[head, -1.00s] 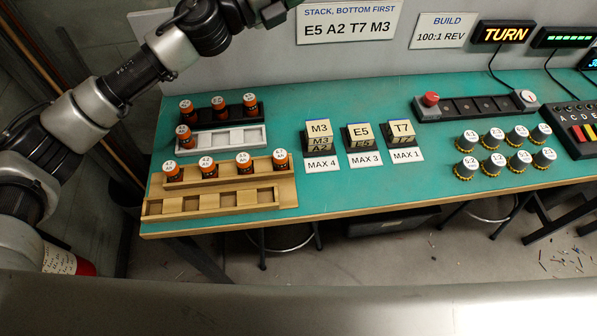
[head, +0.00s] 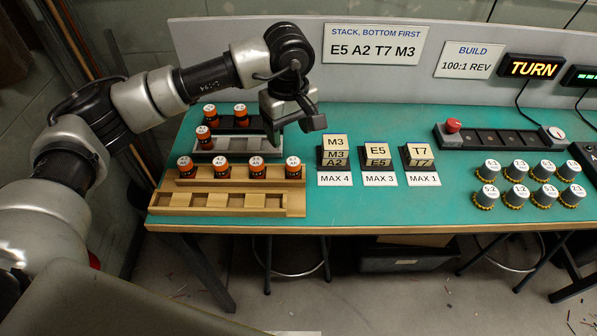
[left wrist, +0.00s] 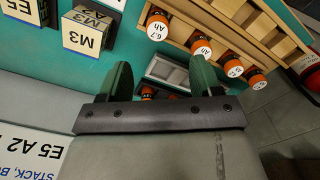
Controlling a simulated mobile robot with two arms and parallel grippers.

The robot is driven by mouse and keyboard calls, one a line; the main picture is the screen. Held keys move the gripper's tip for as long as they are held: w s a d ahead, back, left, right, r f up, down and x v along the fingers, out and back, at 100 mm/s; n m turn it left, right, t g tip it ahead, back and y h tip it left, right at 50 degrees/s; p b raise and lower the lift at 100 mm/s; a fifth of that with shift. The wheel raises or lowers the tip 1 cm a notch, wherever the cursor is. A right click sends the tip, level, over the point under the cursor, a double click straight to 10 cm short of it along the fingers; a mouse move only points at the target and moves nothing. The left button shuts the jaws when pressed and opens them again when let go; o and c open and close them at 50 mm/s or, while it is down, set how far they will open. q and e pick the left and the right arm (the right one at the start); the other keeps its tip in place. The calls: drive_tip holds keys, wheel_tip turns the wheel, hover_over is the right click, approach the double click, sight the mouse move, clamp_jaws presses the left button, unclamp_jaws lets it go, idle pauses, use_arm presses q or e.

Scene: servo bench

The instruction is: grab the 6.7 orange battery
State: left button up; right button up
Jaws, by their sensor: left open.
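The 6.7 battery (left wrist: 157,27) is orange and black with a white top, and its label reads upside down in the left wrist view. It stands at the right end of the upper wooden rack (head: 226,182) in the head view, where this battery (head: 292,168) has a label too small to read. My left gripper (head: 292,128) is open and empty above the bench, behind that battery and apart from it. In the left wrist view the two fingers (left wrist: 163,76) are spread, with the battery beyond them.
Three more batteries (head: 220,169) share the wooden rack. A pale grey rack (head: 226,156) and a dark rack lie behind, partly hidden by my gripper. The M3 block stack (head: 335,150) stands close on the right. An empty wooden rack (head: 175,203) lies in front.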

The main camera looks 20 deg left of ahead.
sight(293, 161)
use_arm(q)
wheel_tip(293, 161, down, 4)
drive_tip(key=shift+r, duration=0.15)
drive_tip(key=f, duration=0.1)
drive_tip(key=f+p, duration=0.1)
drive_tip(key=f, duration=0.1)
drive_tip(key=f+p, duration=0.1)
drive_tip(key=shift+s+d+f, duration=0.15)
drive_tip(key=shift+d+f, duration=0.2)
drive_tip(key=shift+f, duration=0.45)
drive_tip(key=c, duration=1)
drive_tip(key=shift+c, duration=0.2)
drive_tip(key=shift+r, duration=0.1)
